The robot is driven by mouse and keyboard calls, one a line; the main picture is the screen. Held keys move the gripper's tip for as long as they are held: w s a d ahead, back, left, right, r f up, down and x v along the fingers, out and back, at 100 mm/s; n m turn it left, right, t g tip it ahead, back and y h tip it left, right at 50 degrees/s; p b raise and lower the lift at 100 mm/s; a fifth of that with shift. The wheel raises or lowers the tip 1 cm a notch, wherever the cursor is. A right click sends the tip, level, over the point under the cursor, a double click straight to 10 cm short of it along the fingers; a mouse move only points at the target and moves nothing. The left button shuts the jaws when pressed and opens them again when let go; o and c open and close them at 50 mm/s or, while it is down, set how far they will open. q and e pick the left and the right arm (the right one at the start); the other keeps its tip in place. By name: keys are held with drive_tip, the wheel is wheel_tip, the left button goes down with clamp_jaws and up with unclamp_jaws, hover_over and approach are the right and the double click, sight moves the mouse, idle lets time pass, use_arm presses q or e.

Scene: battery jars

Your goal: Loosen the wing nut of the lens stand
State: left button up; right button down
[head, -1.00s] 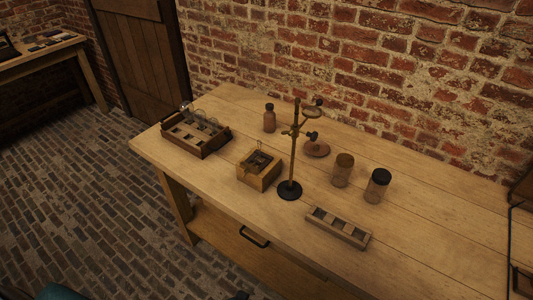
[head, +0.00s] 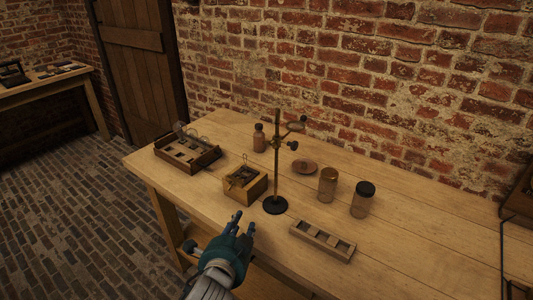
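The lens stand (head: 278,170) stands upright on the table, a thin brass-coloured rod on a round black base (head: 275,206). A side arm near the top carries a small ring-shaped lens holder (head: 297,126). A dark knob (head: 293,146), which looks like the wing nut, sticks out right of the rod at the clamp; its exact shape is too small to tell. My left gripper (head: 245,219) is teal, at the table's front edge, below and left of the stand. Its fingers are apart, with nothing seen between them. My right gripper is not in view.
A small wooden box (head: 244,184) sits close left of the stand base. A slotted wooden rack (head: 322,241) lies front right, and two jars (head: 328,187) (head: 362,203) and a round dish (head: 305,167) are to the right. A bottle (head: 259,140) and tray (head: 188,156) are farther left.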

sight(271, 144)
use_arm(q)
drive_tip(key=w+d+r+m+t+h+b, duration=0.1)
drive_tip(key=d+r+m+t, duration=0.15)
drive_tip(key=r, duration=0.55)
drive_tip(key=d+r+m+t+h, duration=0.1)
drive_tip(key=d+r+m+t, duration=0.2)
drive_tip(key=r, duration=0.6)
drive_tip(key=w+d+g+p, duration=0.1)
drive_tip(key=w+d, duration=0.1)
drive_tip(key=w, duration=0.8)
drive_tip(key=shift+w+d, duration=0.2)
drive_tip(key=shift+d, duration=0.1)
drive_tip(key=shift+m, duration=0.25)
clamp_jaws()
